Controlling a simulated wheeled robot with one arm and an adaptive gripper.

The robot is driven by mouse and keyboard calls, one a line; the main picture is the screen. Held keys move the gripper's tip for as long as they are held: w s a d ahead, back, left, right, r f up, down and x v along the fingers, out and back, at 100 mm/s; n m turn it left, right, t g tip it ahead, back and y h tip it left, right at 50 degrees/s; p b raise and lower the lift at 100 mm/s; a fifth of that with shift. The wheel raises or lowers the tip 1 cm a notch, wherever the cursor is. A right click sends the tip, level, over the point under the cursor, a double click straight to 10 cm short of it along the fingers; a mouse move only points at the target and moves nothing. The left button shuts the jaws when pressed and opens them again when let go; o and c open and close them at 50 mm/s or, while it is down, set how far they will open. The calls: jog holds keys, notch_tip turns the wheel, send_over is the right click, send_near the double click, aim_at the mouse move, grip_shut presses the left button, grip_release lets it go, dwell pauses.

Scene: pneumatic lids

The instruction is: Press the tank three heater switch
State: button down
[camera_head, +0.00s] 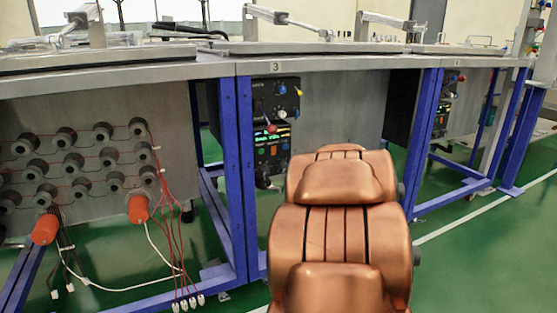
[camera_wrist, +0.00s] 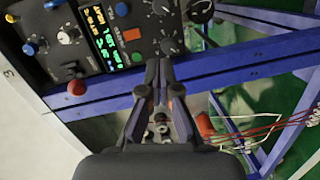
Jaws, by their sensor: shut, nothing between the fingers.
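The tank three control panel sits under the table edge marked 3 (camera_head: 276,66). Its upper box (camera_head: 262,96) carries knobs, and its lower box (camera_head: 264,165) has a lit display (camera_head: 270,140). The labels are too small to tell which control is the heater switch. My gripper (camera_wrist: 160,66) is shut and empty, its tips at the panel's lower edge in the picture, below and right of the orange switch. In the head view my copper arm hides it.
A red ball knob (camera_wrist: 77,87) sticks out near the panel. Blue frame posts (camera_head: 235,170) stand beside it. Left are spools with red wires (camera_head: 165,190) hanging. Another panel (camera_head: 446,105) stands farther right. Green floor (camera_head: 470,240) is open at right.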

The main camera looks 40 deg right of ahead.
jog(key=s+r+n+t, duration=0.1)
jog(key=s+d+r+n+t+b, duration=0.1)
jog(key=n+t, duration=0.1)
jog(key=shift+r+y, duration=0.1)
jog(key=shift+y, duration=0.2)
jog(key=shift+d+r, duration=0.1)
jog(key=p, duration=1)
send_near(274, 149)
jog(key=x, duration=0.5)
jog(key=shift+w+d+r, duration=0.15)
jog(key=shift+w+r, duration=0.05)
jog(key=shift+w, duration=0.15)
jog(key=shift+w+d, duration=0.25)
jog(key=shift+w, duration=0.35)
